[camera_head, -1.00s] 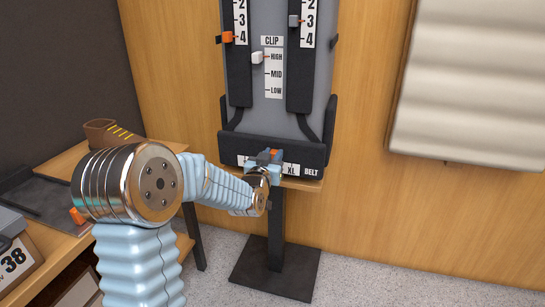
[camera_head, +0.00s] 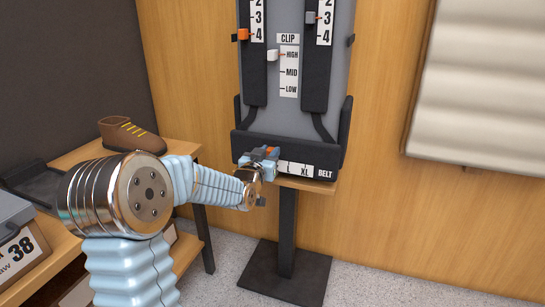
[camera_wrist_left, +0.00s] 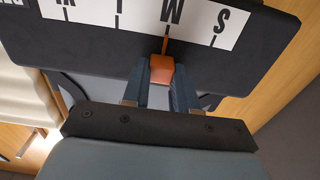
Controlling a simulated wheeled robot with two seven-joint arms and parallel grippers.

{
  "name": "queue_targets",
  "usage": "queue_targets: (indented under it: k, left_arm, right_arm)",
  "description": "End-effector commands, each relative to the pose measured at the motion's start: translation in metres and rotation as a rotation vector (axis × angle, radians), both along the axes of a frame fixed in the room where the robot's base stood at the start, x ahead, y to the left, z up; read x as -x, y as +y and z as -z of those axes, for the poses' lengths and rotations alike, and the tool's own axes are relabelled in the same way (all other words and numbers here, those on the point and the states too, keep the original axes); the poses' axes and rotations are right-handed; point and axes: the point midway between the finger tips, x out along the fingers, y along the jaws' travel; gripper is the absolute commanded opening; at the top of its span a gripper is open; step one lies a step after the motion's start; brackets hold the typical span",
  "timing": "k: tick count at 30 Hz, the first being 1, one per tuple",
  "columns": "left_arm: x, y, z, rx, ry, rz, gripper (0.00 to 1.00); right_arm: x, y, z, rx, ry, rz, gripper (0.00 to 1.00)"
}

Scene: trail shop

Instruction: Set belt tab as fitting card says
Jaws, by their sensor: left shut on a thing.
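The pack's dark belt (camera_head: 330,160) carries a white size strip (camera_head: 308,170); L and XL show in the head view. My left gripper (camera_head: 268,156) is at the belt's left part and hides the strip there. It is shut on the orange belt tab (camera_head: 272,150). In the left wrist view, the fingers (camera_wrist_left: 161,82) hold the orange tab (camera_wrist_left: 161,70) from both sides. The tab's thin pointer (camera_wrist_left: 165,46) lines up with the M mark, with S to its right. My right gripper is not in view. I cannot identify the fitting card.
Above the belt are a white clip slider (camera_head: 273,56) at HIGH, an orange strap slider (camera_head: 243,35) at 4 and a grey strap slider (camera_head: 311,17) near 3. A brown shoe (camera_head: 132,135) sits on the bench at left.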

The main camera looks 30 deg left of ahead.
Motion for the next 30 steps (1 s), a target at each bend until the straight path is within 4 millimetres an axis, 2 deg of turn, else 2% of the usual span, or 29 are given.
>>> queue_targets:
  k: [1,6,14,17,20,30]
  left_arm:
    - [0.000,0.000,0.000,0.000,0.001,0.001,0.29]
    - [0.000,0.000,0.000,0.000,0.001,0.001,0.53]
    - [0.000,-0.001,0.000,0.000,0.001,0.000,0.53]
    - [0.007,-0.002,0.000,0.002,0.001,0.000,0.53]
    - [0.022,-0.005,0.000,0.003,-0.002,-0.001,0.53]
    - [0.101,-0.024,0.000,0.003,-0.002,0.000,0.53]
  right_arm:
    - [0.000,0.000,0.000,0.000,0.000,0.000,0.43]
    - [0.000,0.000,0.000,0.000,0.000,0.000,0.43]
    - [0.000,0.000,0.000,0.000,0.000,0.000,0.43]
    - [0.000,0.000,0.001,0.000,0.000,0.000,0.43]
    - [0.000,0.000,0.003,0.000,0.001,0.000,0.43]
    - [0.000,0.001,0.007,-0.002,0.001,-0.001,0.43]
